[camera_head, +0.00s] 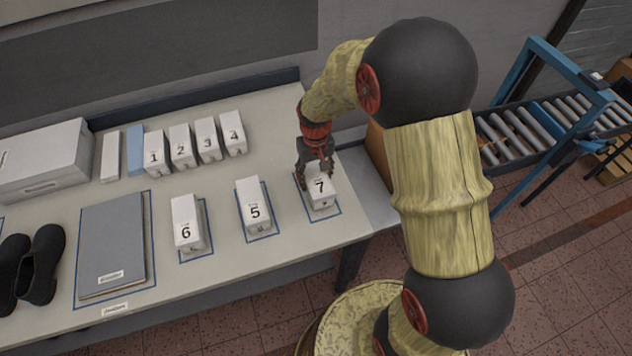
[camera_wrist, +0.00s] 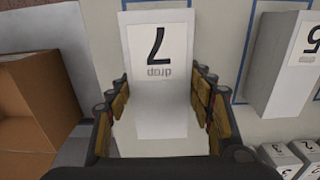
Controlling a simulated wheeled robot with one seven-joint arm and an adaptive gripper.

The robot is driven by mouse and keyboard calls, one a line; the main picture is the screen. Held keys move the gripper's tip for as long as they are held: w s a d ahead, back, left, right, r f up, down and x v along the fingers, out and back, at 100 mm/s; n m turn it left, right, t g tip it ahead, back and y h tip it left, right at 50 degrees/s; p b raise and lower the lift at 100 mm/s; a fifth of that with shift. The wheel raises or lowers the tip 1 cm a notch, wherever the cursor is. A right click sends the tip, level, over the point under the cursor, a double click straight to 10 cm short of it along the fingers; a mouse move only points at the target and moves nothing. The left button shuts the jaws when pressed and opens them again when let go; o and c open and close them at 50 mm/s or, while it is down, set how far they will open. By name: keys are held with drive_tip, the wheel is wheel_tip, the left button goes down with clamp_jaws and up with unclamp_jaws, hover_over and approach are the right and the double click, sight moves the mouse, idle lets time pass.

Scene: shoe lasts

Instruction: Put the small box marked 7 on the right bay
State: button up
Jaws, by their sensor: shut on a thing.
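The small white box marked 7 (camera_head: 322,187) stands at the right end of the table, inside a blue-outlined bay (camera_head: 325,217), the rightmost of three such bays in a row. My gripper (camera_head: 317,175) is over its back part and shut on it. In the wrist view the box (camera_wrist: 156,52) lies between the two fingers of my gripper (camera_wrist: 162,110), its number upside down. The fingers hide part of its sides. I cannot tell whether its base touches the table.
Boxes marked 5 (camera_head: 254,208) and 6 (camera_head: 186,223) stand in bays to the left. Boxes 1 to 4 (camera_head: 206,140) stand in a row behind. A cardboard box (camera_head: 379,150) and a roller conveyor (camera_head: 520,130) are to the right, past the table's edge.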

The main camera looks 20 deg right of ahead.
sight(316, 175)
drive_tip(key=shift+f, duration=1.3)
drive_tip(key=shift+f, duration=0.1)
drive_tip(key=o, duration=1.3)
drive_tip(key=shift+b, duration=0.3)
wheel_tip(316, 175, up, 12)
drive_tip(key=p, duration=0.2)
drive_tip(key=shift+p, duration=0.3)
drive_tip(key=s+r+t, duration=0.4)
drive_tip(key=s+r, duration=0.9)
drive_tip(key=r, duration=0.4)
drive_tip(key=s+r+t, duration=0.1)
drive_tip(key=s+r, duration=0.2)
drive_tip(key=s, duration=0.6)
drive_tip(key=shift+r+t, duration=0.25)
drive_tip(key=shift+t, duration=0.05)
